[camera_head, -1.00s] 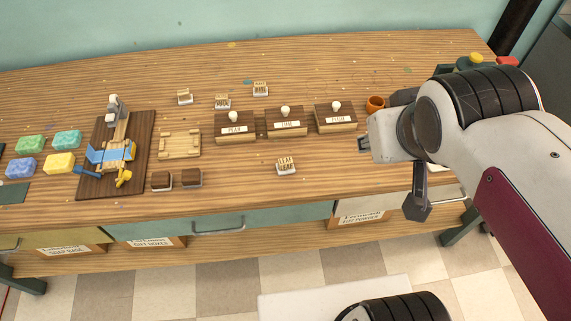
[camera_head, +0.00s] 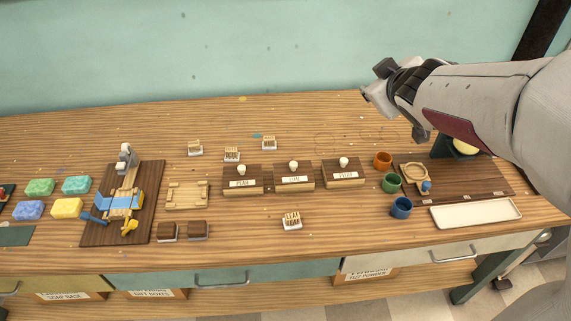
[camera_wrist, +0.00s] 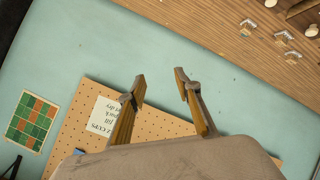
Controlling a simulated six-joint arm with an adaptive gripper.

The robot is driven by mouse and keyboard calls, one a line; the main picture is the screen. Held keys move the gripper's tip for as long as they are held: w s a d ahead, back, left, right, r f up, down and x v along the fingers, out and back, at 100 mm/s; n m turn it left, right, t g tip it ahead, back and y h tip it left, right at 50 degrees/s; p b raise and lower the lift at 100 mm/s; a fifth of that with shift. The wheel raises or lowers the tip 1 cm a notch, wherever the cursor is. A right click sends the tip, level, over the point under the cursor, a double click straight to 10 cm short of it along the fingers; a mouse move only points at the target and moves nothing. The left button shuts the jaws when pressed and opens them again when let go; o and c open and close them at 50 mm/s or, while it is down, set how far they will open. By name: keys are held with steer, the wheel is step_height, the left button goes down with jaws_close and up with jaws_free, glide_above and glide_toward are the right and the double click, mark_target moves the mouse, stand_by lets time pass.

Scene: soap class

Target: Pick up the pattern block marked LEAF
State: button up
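The block marked LEAF (camera_head: 291,221) is a small pale block with raised letters, sitting upright on the front middle of the wooden table. It is alone there, in front of the dark-fronted boxes. My gripper (camera_head: 372,82) is raised high at the upper right in the head view, against the wall and well away from the block. In the wrist view my gripper (camera_wrist: 160,77) has its two fingers apart with nothing between them. That view faces the wall, and I cannot make out the LEAF block in it.
Three similar small blocks (camera_head: 195,148), (camera_head: 232,154), (camera_head: 269,143) stand behind the labelled boxes (camera_head: 294,177). Coloured cups (camera_head: 401,208) and a white tray (camera_head: 476,214) are at the right. Dark brown blocks (camera_head: 168,232) and soaps (camera_head: 66,208) are left. Table around LEAF is clear.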

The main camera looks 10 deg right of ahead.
steer(key=w+a+f+n+y, duration=0.3)
steer(key=w+f+n+y, duration=0.15)
steer(key=w, duration=0.25)
steer(key=n+g+y, duration=0.8)
steer(key=g+y, duration=0.3)
steer(key=g, duration=0.3)
glide_toward(296, 215)
steer(key=shift+s+a+f+h, duration=0.1)
steer(key=shift+s+a+h, duration=0.1)
steer(key=shift+a, duration=0.35)
steer(key=shift+s+a+f+h, duration=0.1)
steer(key=shift+s+a, duration=0.1)
steer(key=shift+a, duration=0.4)
steer(key=shift+a+t, duration=0.1)
steer(key=shift+t, duration=0.2)
steer(key=shift+x, duration=1.25)
steer(key=shift+x, duration=2.6)
